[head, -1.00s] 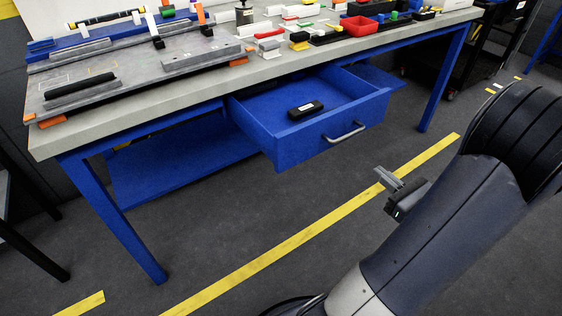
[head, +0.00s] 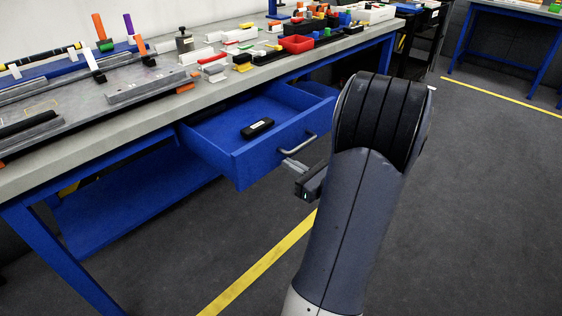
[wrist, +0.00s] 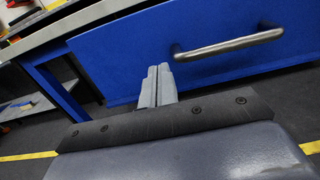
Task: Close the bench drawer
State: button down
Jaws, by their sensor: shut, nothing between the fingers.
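The blue bench drawer (head: 245,158) stands pulled out under the workbench in the head view. A small black object (head: 257,128) lies inside it. Its grey bar handle (head: 298,145) is on the front face. My gripper (head: 292,164) is shut and empty, just in front of the drawer front near the handle. In the wrist view the shut fingers (wrist: 157,84) point at the blue drawer front (wrist: 130,55), left of and a little below the handle (wrist: 228,46). I cannot tell whether the fingertips touch the front.
The grey bench top (head: 150,118) carries fixtures, a red bin (head: 297,44) and several small coloured parts. A blue lower shelf (head: 130,205) and bench leg (head: 60,260) are at the left. Open dark floor (head: 480,200) lies to the right.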

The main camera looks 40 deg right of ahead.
aim_at(273, 154)
jog(key=shift+w+a+b, duration=0.15)
jog(key=shift+w+b, duration=0.15)
jog(key=shift+w, duration=1.7)
